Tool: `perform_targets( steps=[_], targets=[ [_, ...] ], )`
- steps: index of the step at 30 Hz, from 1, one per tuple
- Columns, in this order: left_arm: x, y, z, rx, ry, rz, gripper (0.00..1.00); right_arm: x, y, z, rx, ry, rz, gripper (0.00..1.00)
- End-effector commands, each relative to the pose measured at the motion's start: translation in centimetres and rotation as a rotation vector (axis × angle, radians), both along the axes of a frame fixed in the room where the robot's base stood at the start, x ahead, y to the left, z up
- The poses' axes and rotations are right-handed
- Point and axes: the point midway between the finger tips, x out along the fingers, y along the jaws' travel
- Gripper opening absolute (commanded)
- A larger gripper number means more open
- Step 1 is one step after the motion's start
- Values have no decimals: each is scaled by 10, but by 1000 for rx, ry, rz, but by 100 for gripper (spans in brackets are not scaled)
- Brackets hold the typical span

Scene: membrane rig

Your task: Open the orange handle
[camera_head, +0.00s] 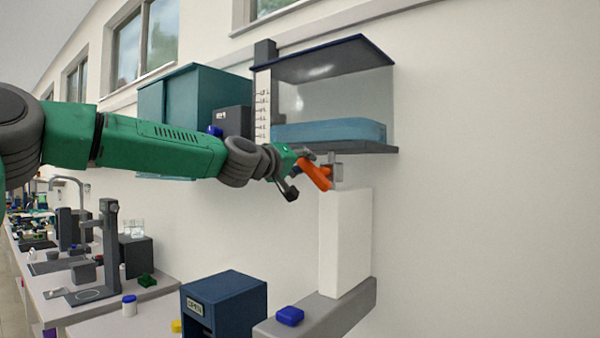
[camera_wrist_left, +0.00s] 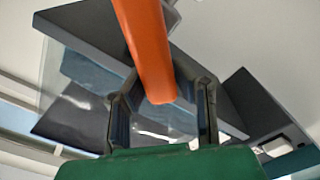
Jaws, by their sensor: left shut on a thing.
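The orange handle (camera_head: 315,174) sits under the clear tank, by a grey valve fitting (camera_head: 336,170). It slants down to the right in the head view. My left gripper (camera_head: 303,160) is at the handle's upper left end and is shut on it. In the left wrist view the orange handle (camera_wrist_left: 149,50) runs down from the top edge, and its end lies between the two dark fingers of my left gripper (camera_wrist_left: 162,98). The contact between fingers and handle is partly hidden. My right gripper is not in view.
The clear tank (camera_head: 330,100) with blue liquid hangs on the wall above the handle. A white block (camera_head: 345,240) stands below on a grey shelf (camera_head: 350,308), with a blue cap (camera_head: 290,316). A blue box (camera_head: 224,300) and a cluttered bench are at lower left. The right side is bare wall.

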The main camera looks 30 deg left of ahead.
Motion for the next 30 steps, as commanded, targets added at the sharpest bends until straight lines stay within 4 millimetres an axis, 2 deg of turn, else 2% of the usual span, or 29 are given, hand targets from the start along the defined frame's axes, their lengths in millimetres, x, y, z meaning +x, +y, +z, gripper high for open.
perform_targets(
  steps=[1,18,30],
  targets=[
    [1,-6,-10,50,15,-12,0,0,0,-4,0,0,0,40],
    [0,-13,-5,558,-21,-12,0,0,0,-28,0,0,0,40],
    [-1,-17,-3,761,-37,-11,0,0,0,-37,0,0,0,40]
  ],
)
